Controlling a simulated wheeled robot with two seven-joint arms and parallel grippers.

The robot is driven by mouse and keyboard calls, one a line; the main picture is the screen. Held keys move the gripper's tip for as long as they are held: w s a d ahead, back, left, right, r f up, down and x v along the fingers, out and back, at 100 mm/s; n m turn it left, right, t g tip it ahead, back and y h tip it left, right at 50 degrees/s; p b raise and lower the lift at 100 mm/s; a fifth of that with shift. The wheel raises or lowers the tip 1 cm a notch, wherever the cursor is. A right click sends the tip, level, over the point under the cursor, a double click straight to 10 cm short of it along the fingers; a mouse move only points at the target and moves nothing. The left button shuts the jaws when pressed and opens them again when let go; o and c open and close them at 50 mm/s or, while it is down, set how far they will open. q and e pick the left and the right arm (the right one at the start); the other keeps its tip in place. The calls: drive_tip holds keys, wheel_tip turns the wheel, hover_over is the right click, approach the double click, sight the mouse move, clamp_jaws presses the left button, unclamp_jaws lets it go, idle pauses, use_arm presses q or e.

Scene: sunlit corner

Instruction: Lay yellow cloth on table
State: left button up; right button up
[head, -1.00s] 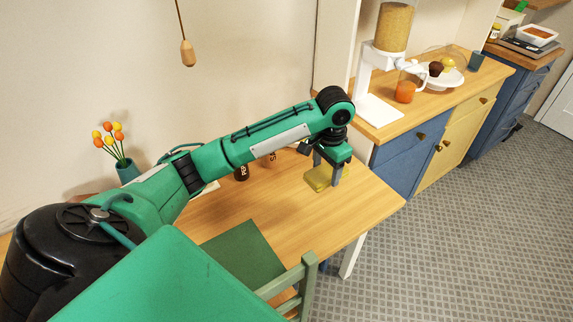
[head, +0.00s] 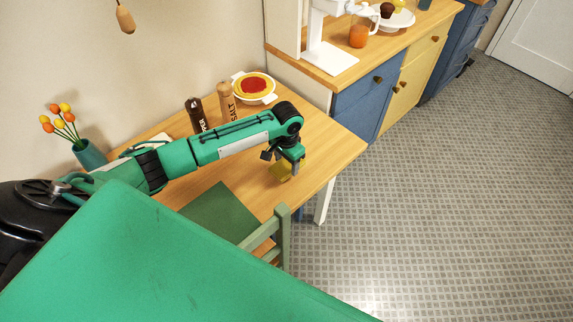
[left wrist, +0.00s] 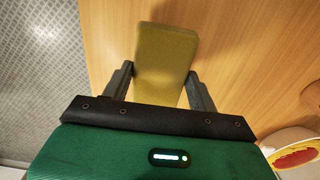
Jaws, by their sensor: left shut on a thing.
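The yellow cloth (head: 280,173) is a small, flat, folded-looking rectangle at the table's (head: 335,147) right part, near the front edge. It fills the space between the two fingers in the left wrist view (left wrist: 165,55). My left gripper (head: 289,167) is shut on the cloth and points down over the wooden top; its fingers flank the cloth in the left wrist view (left wrist: 160,76). I cannot tell whether the cloth touches the table. My right gripper is not in view.
A pepper mill (head: 195,113), a salt mill (head: 226,101) and a dish with red and yellow food (head: 254,87) stand behind the arm. A green mat (head: 220,212) lies on the table, with a green chair (head: 268,235) at the front edge. Bare wood lies right of the gripper.

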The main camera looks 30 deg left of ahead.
sight(287, 164)
use_arm(q)
drive_tip(key=shift+f, duration=1.05)
drive_tip(key=shift+f, duration=0.15)
drive_tip(key=o, duration=0.8)
drive_tip(key=shift+c, duration=0.2)
drive_tip(key=shift+o, duration=0.9)
wheel_tip(287, 164, up, 11)
drive_tip(key=shift+r+b, duration=0.1)
drive_tip(key=shift+b, duration=0.35)
drive_tip(key=shift+r, duration=0.6)
